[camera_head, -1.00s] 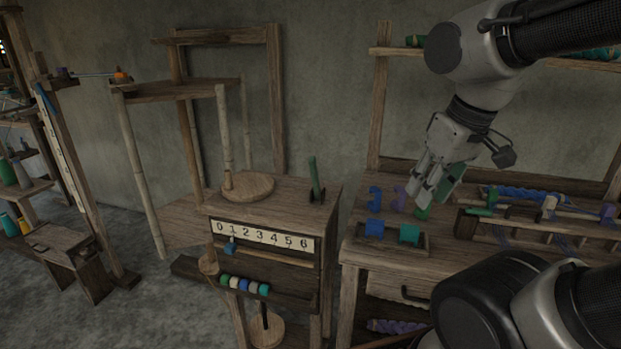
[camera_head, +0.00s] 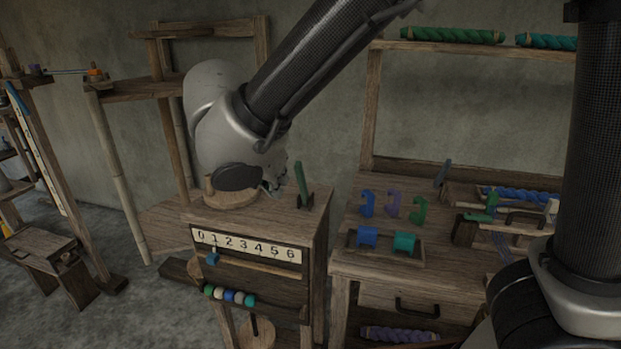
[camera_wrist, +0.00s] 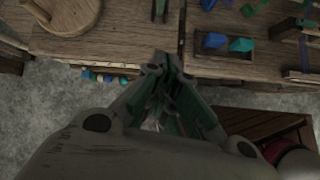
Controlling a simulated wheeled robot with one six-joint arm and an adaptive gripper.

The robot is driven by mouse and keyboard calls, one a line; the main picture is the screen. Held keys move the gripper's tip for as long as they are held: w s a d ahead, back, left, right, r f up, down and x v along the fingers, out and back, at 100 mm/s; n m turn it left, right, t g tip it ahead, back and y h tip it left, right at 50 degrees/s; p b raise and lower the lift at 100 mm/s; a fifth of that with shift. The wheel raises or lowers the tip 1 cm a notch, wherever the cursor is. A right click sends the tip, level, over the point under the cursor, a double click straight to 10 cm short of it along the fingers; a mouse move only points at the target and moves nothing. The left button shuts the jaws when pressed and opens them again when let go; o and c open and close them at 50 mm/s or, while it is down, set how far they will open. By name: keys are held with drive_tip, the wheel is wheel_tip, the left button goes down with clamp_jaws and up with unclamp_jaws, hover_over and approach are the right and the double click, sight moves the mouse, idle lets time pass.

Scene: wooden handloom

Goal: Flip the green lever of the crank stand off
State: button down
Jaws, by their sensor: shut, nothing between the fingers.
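The green lever (camera_head: 302,184) stands nearly upright, tilted slightly left, in a dark mount on top of the wooden crank stand (camera_head: 270,208). In the wrist view the lever (camera_wrist: 160,8) is at the top edge, partly cut off. My gripper (camera_wrist: 167,60) points toward the stand's edge there, its fingers together and empty, apart from the lever. In the head view my arm is over the left of the stand top. The gripper is mostly hidden behind its wrist, left of the lever.
A round wooden disc (camera_head: 222,199) lies left of the lever, partly behind my arm. A number strip (camera_head: 246,245) and coloured beads (camera_head: 230,295) are on the stand's front. The right bench (camera_head: 400,268) holds coloured hooks and blocks. A gap separates it from the stand.

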drive_tip(key=shift+w+a+r+n, duration=0.1)
drive_tip(key=shift+w+r+n, duration=0.05)
drive_tip(key=shift+n, duration=0.4)
drive_tip(key=shift+w+a+r+n, duration=0.1)
drive_tip(key=shift+r+n, duration=0.05)
drive_tip(key=shift+n, duration=0.4)
drive_tip(key=shift+d, duration=0.1)
approach(302, 185)
drive_tip(key=shift+w+f, duration=0.15)
drive_tip(key=shift+f, duration=0.9)
drive_tip(key=shift+w+f, duration=0.2)
drive_tip(key=shift+f, duration=0.8)
